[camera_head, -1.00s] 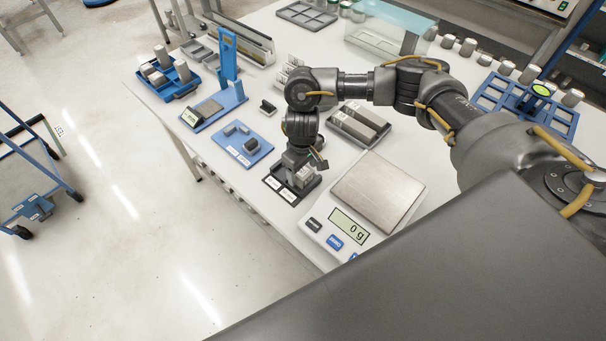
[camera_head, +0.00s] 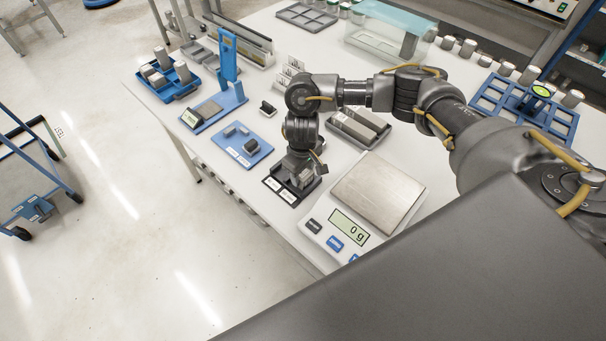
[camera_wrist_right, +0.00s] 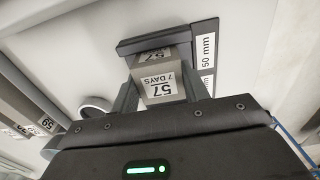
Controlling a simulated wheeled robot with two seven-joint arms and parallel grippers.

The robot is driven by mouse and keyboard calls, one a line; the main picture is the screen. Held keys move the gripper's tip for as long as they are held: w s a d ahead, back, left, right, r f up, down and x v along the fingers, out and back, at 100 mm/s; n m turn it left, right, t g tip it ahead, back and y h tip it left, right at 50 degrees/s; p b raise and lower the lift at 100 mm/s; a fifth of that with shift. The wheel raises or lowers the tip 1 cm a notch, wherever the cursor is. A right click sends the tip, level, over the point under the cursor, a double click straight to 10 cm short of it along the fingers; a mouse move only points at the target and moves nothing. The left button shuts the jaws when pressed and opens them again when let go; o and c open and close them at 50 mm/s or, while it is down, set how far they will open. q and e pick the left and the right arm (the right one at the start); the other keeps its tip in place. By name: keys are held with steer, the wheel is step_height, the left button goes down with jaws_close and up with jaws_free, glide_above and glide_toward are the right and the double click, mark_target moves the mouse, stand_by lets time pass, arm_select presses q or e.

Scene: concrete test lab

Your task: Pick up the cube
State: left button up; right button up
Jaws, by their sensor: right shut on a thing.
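The cube (camera_wrist_right: 158,88) is grey, with a white label reading "57, 7 DAYS", in the right wrist view. My right gripper (camera_wrist_right: 163,92) is shut on it, one finger on each side. In the head view my right gripper (camera_head: 301,172) points down over a dark fixture (camera_head: 280,190) with white labels, and the cube is mostly hidden there. In the wrist view a dark edge of the fixture (camera_wrist_right: 168,38) lies close behind the cube, beside a "50 mm" label. I cannot tell whether the cube still touches the fixture. My left gripper is not in view.
A scale (camera_head: 378,190) reading 0 g stands just right of the fixture. A blue plate (camera_head: 241,145) with small parts lies to the left. A dark tray with grey bars (camera_head: 357,127) is behind. A blue upright stand (camera_head: 228,70) and a clear bin (camera_head: 391,38) stand farther back.

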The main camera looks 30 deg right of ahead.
steer(key=shift+r, duration=0.1)
steer(key=shift+r, duration=0.2)
steer(key=r, duration=0.3)
steer(key=shift+a+r+p, duration=0.2)
steer(key=shift+a+p, duration=0.05)
steer(key=shift+p, duration=0.15)
steer(key=s+a+r+p, duration=0.1)
steer(key=s+a+r, duration=0.8)
steer(key=shift+s+a, duration=0.25)
steer(key=shift+a, duration=0.05)
